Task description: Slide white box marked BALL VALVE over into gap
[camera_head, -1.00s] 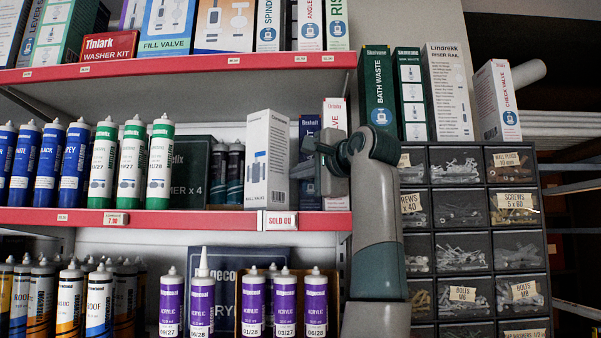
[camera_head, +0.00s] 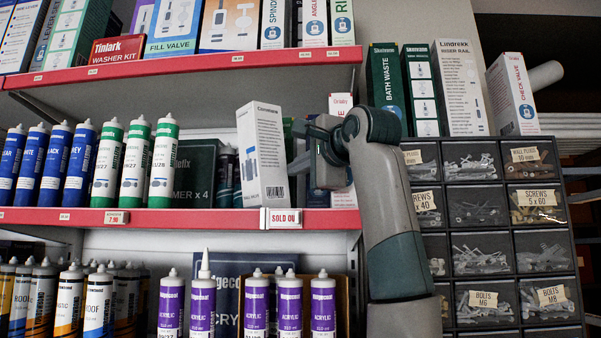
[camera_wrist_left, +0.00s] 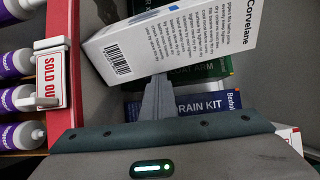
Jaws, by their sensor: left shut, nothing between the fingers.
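A tall white box (camera_head: 262,155) stands on the middle shelf above the SOLD OUT tag, its top leaning left; its lettering is too small to read surely. The box also fills the top of the left wrist view (camera_wrist_left: 165,45), with its barcode side showing. My left gripper (camera_head: 296,164) is shut and empty at the box's right side, its fingertips (camera_wrist_left: 158,85) at or very near the box; contact is hard to tell. Left of the box, the shelf front is open up to the green-capped tubes (camera_head: 134,162). My right gripper is not in view.
Behind the open stretch stand a dark green box (camera_head: 192,172) and dark tubes. A blue DRAIN KIT box (camera_wrist_left: 205,103) and a white-pink box (camera_head: 340,104) are by my gripper. The red shelf edge (camera_head: 180,217) runs below; the upper shelf (camera_head: 200,65) hangs overhead.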

